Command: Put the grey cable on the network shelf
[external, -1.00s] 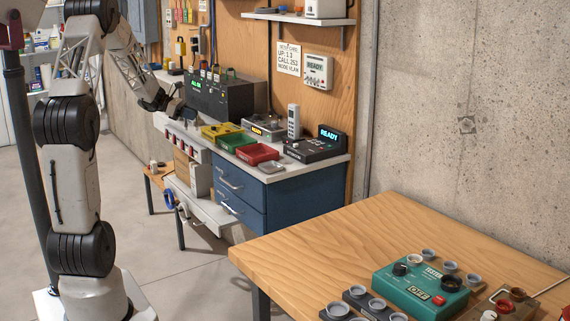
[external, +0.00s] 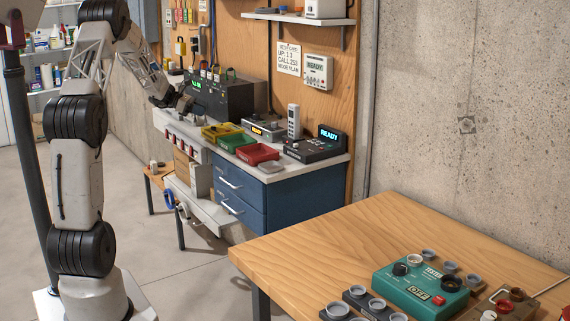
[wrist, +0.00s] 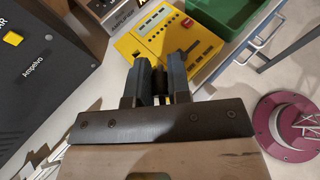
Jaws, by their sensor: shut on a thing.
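My gripper (wrist: 161,86) is shut on a small, partly hidden thing, dark with a pale edge, between its fingers. I cannot tell whether it is the grey cable; no cable is clearly visible. In the external view my gripper (external: 182,104) is at the far end of the white bench, in front of the dark box (external: 225,101) with a green display. A wall shelf (external: 300,18) is on the wooden panel, with a white device on it. I cannot tell whether it is the network shelf.
A yellow device (wrist: 168,48) lies just beyond my fingers, beside a green bin (wrist: 222,14). A black box (wrist: 38,62) stands at left. The bench also holds a red bin (external: 257,153) and a handset (external: 293,121). A wooden table (external: 340,235) is in front.

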